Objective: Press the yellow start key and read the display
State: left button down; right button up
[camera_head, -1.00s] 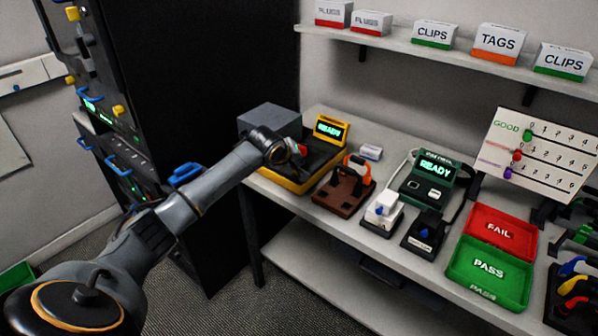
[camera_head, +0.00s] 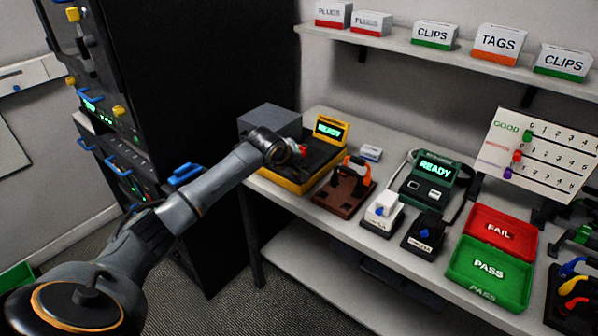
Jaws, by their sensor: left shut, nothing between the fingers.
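A yellow-framed machine (camera_head: 297,184) stands at the left end of the bench. Its yellow-framed display (camera_head: 330,129) glows green and seems to read READY. A dark green tester (camera_head: 414,187) further right has a second display (camera_head: 436,168) that reads READY. My left gripper (camera_head: 297,151) is over the yellow-framed machine, left of its display, with its fingers small and partly hidden by my wrist. It is shut and empty. A small red part shows beside the fingers. I cannot make out a yellow start key; my arm hides part of the machine. My right gripper is out of view.
A brown fixture with an orange handle (camera_head: 357,165), a white block (camera_head: 383,210) and a black block (camera_head: 426,232) stand close by on the bench. Red FAIL (camera_head: 500,224) and green PASS (camera_head: 490,277) trays lie right. A black rack (camera_head: 190,80) stands left.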

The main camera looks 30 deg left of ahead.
pick_arm(q)
jog(key=shift+f, duration=0.4)
jog(key=shift+f, duration=0.45)
dwell(0.8)
jog(key=shift+r+p, duration=0.1)
jog(key=shift+p, duration=0.25)
jog(key=shift+r+p, duration=0.75)
jog(key=shift+p, duration=0.25)
